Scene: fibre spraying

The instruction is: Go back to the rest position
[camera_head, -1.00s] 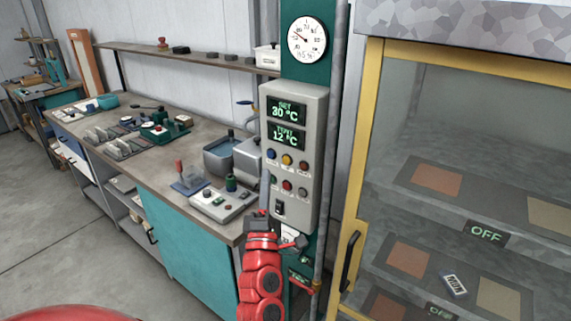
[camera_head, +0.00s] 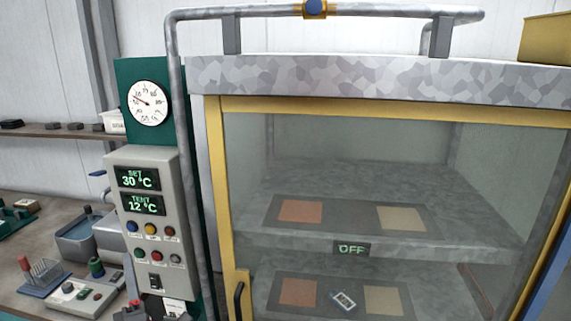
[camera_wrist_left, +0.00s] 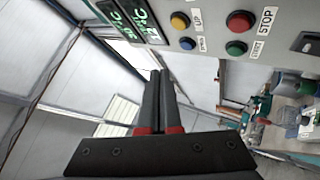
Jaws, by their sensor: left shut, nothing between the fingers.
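My left gripper (camera_head: 133,306) shows only as a small dark and red piece at the bottom edge of the head view, below the control panel. In the left wrist view its two dark fingers (camera_wrist_left: 160,75) are together, with nothing between them. The grey control panel (camera_head: 152,215) is close to it, and its buttons and display fill the top of the wrist view (camera_wrist_left: 215,55). The panel reads SET 30 °C and a lower line of 12 °C. My right gripper is not in view.
A glass-fronted cabinet with a yellow frame (camera_head: 222,180) stands at the right, with flat sample plates and an OFF label (camera_head: 351,249) inside. A workbench (camera_head: 30,240) with tools is at the left. A round gauge (camera_head: 149,103) is above the panel.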

